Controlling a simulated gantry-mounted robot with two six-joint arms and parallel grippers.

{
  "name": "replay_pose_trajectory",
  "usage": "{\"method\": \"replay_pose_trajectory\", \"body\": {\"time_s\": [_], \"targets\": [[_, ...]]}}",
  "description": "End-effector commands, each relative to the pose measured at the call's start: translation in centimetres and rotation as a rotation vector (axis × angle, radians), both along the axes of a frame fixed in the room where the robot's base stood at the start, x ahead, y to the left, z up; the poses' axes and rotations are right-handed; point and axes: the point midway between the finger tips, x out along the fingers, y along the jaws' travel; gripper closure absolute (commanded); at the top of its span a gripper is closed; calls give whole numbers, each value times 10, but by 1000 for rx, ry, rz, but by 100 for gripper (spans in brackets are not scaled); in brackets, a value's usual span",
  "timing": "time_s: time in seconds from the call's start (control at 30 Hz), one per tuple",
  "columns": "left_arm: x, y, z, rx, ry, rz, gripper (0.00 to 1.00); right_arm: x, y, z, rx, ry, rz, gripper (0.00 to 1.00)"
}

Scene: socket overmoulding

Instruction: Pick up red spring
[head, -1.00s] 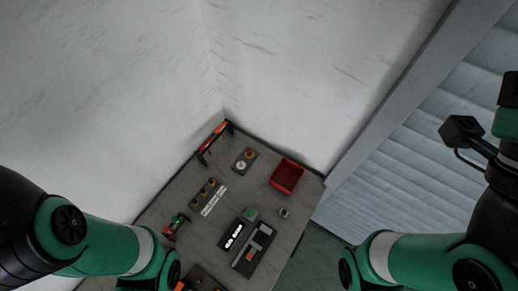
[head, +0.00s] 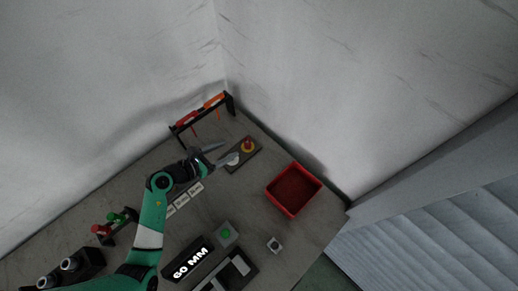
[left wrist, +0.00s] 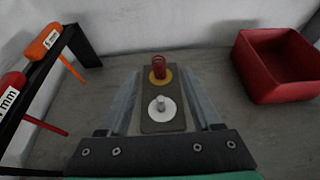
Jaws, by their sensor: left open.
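The red spring (left wrist: 158,66) stands upright on a yellow disc at the far end of a dark plate (left wrist: 152,121). In the head view the red spring (head: 248,143) shows small at the plate's upper right end. A white disc with a short metal peg (left wrist: 162,106) sits at the near end of the plate. My left gripper (head: 220,156) is open and empty, with its fingers reaching over the plate's near end. In the left wrist view the fingers (left wrist: 162,92) lie either side of the plate, with the spring ahead of them, apart from both.
A red bin (head: 293,190) stands right of the plate. A black rack (head: 203,117) with orange and red handled tools is at the back left. Walls close off the back.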

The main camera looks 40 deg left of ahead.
Motion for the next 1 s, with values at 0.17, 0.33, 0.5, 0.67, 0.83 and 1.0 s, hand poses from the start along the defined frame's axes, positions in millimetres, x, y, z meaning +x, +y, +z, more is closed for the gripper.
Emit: {"method": "replay_pose_trajectory", "body": {"time_s": [0.17, 0.33, 0.5, 0.67, 0.83, 1.0], "targets": [[-3, 9, -7, -2, -2, 22, 35, -1, 0, -7, 0, -2, 0, 50], [15, 6, -15, -1, -4, 17, 35, -1, 0, -15, 0, -3, 0, 50], [45, 2, -28, -1, -5, 17, 35, 0, 0, -29, 0, -2, 0, 50], [57, 1, -31, -1, -5, 21, 35, 0, 0, -32, 0, -2, 0, 50], [64, -2, -37, -2, -5, 18, 35, 0, 0, -38, 0, -2, 0, 50], [90, -8, -53, -1, -6, 18, 35, 0, 0, -57, 0, -1, 0, 50]]}}
